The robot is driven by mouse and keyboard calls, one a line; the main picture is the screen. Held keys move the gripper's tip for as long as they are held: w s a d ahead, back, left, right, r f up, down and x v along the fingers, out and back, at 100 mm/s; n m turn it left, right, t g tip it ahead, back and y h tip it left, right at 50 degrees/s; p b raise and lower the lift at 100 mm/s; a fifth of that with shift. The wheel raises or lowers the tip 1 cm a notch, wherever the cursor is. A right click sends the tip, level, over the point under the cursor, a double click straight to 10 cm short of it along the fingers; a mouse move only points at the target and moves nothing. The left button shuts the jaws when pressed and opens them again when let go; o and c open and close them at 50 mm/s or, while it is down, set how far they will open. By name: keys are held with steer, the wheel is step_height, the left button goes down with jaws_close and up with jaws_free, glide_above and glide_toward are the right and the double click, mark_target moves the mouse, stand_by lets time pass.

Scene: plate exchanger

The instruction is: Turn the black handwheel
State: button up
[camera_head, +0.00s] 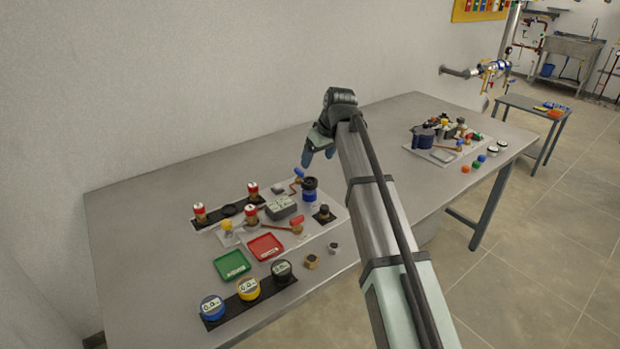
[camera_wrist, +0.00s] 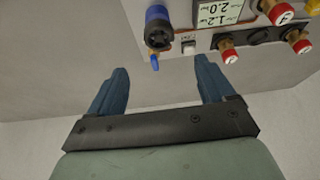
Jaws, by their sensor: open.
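Several round black parts show, and I cannot tell for certain which is the handwheel. A black knob on a square base (camera_head: 323,212) stands at the right edge of the near panel. A flat black disc (camera_head: 229,210) lies between red-capped valves; a dark disc also shows in the wrist view (camera_wrist: 259,35). A blue cylinder with a black top (camera_head: 310,187) stands at the panel's back right corner; it also shows in the wrist view (camera_wrist: 158,28). My gripper (camera_head: 318,158) is open and empty above the table, behind the panel. In the wrist view its blue fingers (camera_wrist: 163,68) are apart, touching nothing.
Red-capped valves (camera_head: 250,214), a green tray (camera_head: 232,264), a red tray (camera_head: 265,247) and blue, yellow and black gauges (camera_head: 248,289) crowd the near panel. A second fitted panel (camera_head: 425,152) lies farther right. The grey table (camera_head: 150,210) is bare at back left.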

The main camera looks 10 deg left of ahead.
mark_target(309, 180)
steer(key=x, duration=1)
steer(key=shift+w+a+f, duration=0.1)
steer(key=shift+w+f, duration=0.1)
steer(key=shift+f, duration=0.15)
steer(key=shift+c, duration=0.4)
steer(key=c, duration=1)
steer(key=shift+m+t+h, duration=0.5)
steer(key=shift+m+h, duration=0.2)
steer(key=shift+m, duration=1.6)
steer(key=o, duration=1.1)
steer(key=shift+s+r, duration=0.1)
steer(key=v, duration=1.3)
steer(key=shift+s+r, duration=0.15)
steer(key=shift+r, duration=0.15)
